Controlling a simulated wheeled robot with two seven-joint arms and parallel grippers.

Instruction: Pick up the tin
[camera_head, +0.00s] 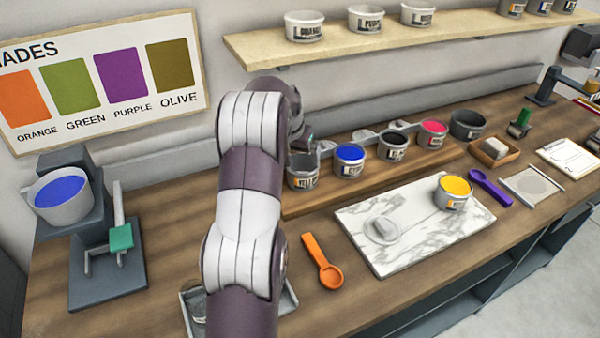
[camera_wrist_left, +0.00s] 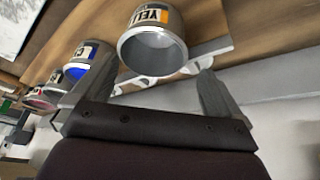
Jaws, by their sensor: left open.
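A grey tin with a yellow label (camera_head: 303,176) stands at the left end of a row of tins on a wooden riser. In the left wrist view, this tin (camera_wrist_left: 150,48) has a "YELL" label and a bare grey inside. My left gripper (camera_wrist_left: 150,76) is open, its fingers spread to either side of the tin's near rim, not closed on it. In the head view my left gripper (camera_head: 308,143) is mostly hidden behind my arm, just above the tin. A tin of yellow paint (camera_head: 453,191) stands on the marble slab. My right gripper is out of view.
On the riser (camera_head: 385,178), blue (camera_head: 349,160), dark (camera_head: 392,147) and red (camera_head: 432,134) tins stand to the right. The marble slab (camera_head: 400,255), orange scoop (camera_head: 322,262) and purple scoop (camera_head: 490,190) lie in front. A dispenser (camera_head: 105,285) stands at left.

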